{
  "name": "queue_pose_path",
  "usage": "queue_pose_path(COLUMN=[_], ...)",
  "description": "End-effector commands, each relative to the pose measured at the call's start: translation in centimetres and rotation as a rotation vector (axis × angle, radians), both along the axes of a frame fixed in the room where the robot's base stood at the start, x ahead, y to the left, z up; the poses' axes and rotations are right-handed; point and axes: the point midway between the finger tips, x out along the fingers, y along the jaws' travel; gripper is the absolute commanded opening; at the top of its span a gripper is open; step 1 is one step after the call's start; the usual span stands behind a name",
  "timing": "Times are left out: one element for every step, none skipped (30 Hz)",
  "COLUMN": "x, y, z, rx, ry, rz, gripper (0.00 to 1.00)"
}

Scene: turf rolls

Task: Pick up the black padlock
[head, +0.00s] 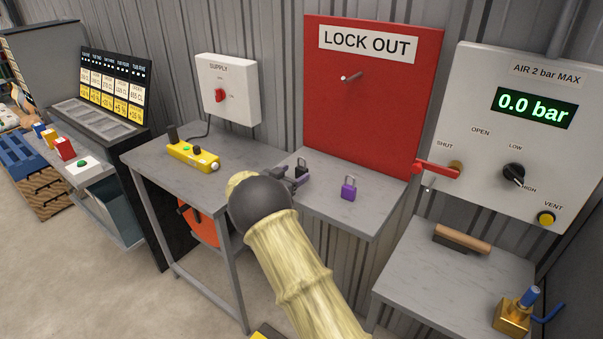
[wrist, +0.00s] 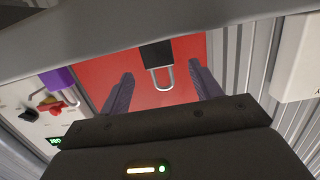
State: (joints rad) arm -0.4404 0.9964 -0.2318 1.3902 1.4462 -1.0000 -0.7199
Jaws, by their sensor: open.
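The black padlock (head: 303,167) stands on the grey shelf below the red board, partly hidden by my gripper (head: 293,181) in the head view. In the wrist view, which looks upside down, the black padlock (wrist: 156,55) has its silver shackle pointing down the picture. My gripper's two dark fingers (wrist: 161,70) are spread apart, one on each side of the padlock, with a visible gap on both sides. Nothing is held. Whether the fingertips reach past the padlock's body is hard to tell.
A purple padlock (head: 348,189) stands to the right on the same shelf (head: 330,215); it also shows in the wrist view (wrist: 57,79). The red LOCK OUT board (head: 370,110) with a peg rises behind. A yellow pendant (head: 193,155) lies on the bench to the left.

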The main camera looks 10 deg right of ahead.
Motion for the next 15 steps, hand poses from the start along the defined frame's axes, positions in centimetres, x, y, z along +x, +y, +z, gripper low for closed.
queue_pose_path(x=[0.1,0.1,0.3,0.5,0.7,1.1,1.4,1.7,2.1,2.5,2.8,3.1,3.3,3.4,3.5], y=[-0.1,-0.2,-0.4,-0.6,-0.9,-1.2,-1.5,-1.8,-2.3,-2.6,-2.9,-3.2,-3.3,-3.4,-3.5], z=[0.0,-0.1,-0.2,-0.3,-0.3,-0.5,-0.7,-0.9,-1.1,-1.1,-1.1,-1.2,-1.3,-1.3,-1.4], rx=[0.000,0.000,-0.001,-0.001,-0.002,-0.002,-0.002,-0.001,-0.002,-0.002,-0.001,-0.001,-0.001,-0.001,0.000], ry=[0.000,0.000,0.001,0.001,0.000,0.000,0.002,0.001,0.000,0.000,0.000,0.000,-0.001,-0.001,0.000], rz=[0.000,-0.001,-0.001,-0.002,-0.003,-0.002,-0.002,-0.002,-0.002,-0.003,-0.002,-0.002,-0.001,-0.001,-0.001], gripper=[0.64,0.64,0.64,0.64,0.64,0.64,0.64,0.64,0.64,0.64,0.64,0.64,0.64,0.64,0.64])
